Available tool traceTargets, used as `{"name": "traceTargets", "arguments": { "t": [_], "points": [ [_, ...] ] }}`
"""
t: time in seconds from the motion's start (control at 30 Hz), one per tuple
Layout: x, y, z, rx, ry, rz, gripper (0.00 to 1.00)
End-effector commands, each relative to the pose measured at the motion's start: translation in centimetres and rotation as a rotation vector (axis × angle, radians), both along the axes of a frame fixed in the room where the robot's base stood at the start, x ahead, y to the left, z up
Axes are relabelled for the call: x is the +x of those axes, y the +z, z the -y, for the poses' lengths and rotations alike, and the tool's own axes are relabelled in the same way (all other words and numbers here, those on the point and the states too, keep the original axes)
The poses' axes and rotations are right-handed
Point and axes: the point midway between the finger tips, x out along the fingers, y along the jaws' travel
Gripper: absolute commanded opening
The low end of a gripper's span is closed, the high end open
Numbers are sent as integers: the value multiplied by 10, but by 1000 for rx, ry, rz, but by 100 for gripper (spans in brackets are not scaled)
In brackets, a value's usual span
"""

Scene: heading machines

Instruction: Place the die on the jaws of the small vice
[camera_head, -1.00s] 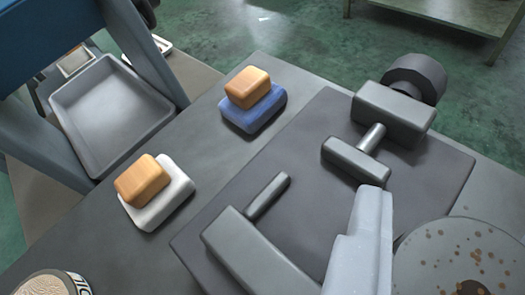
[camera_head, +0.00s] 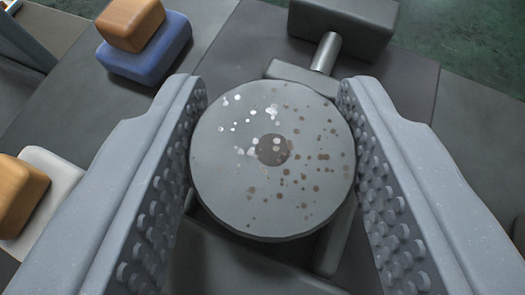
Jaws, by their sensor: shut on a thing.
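The die is a round grey disc (camera_head: 225,185) with rusty and pale spots and a dark centre. My gripper (camera_head: 272,150) is shut on it, with one studded finger at its left edge and one at its right. The disc is above the small vice and hides most of it. A grey block of the vice (camera_head: 345,25) with a short round bar shows beyond the disc. A jaw's edge (camera_head: 295,76) shows just behind the disc's far rim. I cannot tell whether the disc touches the vice.
An orange block on a blue block (camera_head: 150,60) stands at the upper left. Another orange block on a white block (camera_head: 48,170) stands at the left edge. A dark plate (camera_head: 405,85) lies under the vice. Green floor shows at the upper right.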

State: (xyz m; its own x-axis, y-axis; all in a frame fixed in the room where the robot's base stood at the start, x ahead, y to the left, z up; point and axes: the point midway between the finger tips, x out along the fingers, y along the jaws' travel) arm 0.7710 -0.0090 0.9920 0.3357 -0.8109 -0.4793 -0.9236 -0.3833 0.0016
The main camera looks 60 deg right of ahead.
Motion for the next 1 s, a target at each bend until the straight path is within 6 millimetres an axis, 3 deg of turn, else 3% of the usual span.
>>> {"name": "traceTargets", "arguments": {
  "t": [0.1,0.27,0.3,0.37,0.77,1.0],
  "points": [
    [0,-10,0,0,0,2,5],
    [0,-10,0,0,0,2,5],
    [0,-10,0,1,0,2,48],
    [0,-10,0,1,-1,2,61],
    [-1,-8,-3,1,-1,2,61],
    [-10,5,-23,-2,-1,3,61]
  ]
}}
